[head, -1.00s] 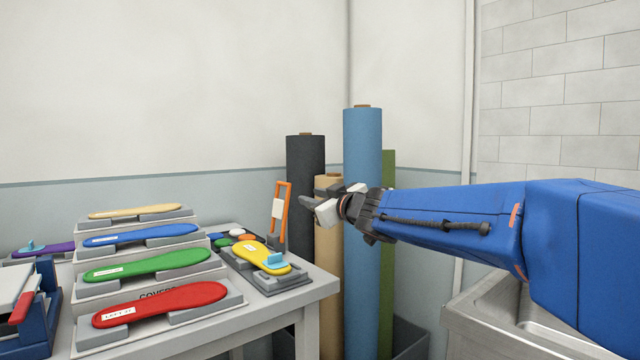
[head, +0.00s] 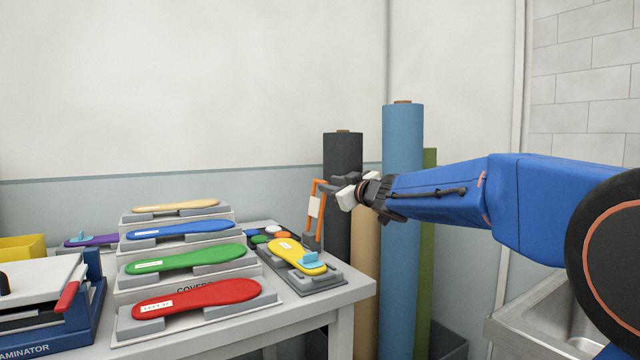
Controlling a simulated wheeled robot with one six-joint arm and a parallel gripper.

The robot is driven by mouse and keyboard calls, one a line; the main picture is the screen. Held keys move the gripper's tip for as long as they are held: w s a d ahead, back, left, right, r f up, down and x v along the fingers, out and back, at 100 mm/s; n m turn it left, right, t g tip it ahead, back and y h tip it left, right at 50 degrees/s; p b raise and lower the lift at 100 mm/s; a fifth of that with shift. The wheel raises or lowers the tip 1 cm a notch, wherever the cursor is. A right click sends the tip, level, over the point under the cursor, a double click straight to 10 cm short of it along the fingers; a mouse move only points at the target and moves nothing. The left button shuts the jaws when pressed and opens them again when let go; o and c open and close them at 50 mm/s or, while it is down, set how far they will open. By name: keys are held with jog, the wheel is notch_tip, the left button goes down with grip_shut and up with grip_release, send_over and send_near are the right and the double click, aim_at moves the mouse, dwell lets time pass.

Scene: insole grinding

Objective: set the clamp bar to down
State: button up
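The orange clamp bar (head: 311,226) stands upright, slightly tilted, at the back right of the grey fixture (head: 318,284), with a white tag on it. A yellow insole (head: 286,249) with a light blue piece (head: 310,262) at its near end lies on the fixture below the bar. My gripper (head: 338,189) is at the upper right of the bar and overlaps its top corner in the picture. I cannot tell whether it touches the bar, and the finger gap is too small to judge.
Stepped stands with red (head: 195,299), green (head: 185,259), blue and tan insoles fill the table to the left. A laminator (head: 60,320) is at the far left. Tall rolls (head: 402,150) stand behind the gripper. A metal sink (head: 540,320) is at the lower right.

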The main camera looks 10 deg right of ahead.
aim_at(316, 181)
jog(key=x, duration=0.7)
jog(key=shift+s, duration=0.1)
grip_shut()
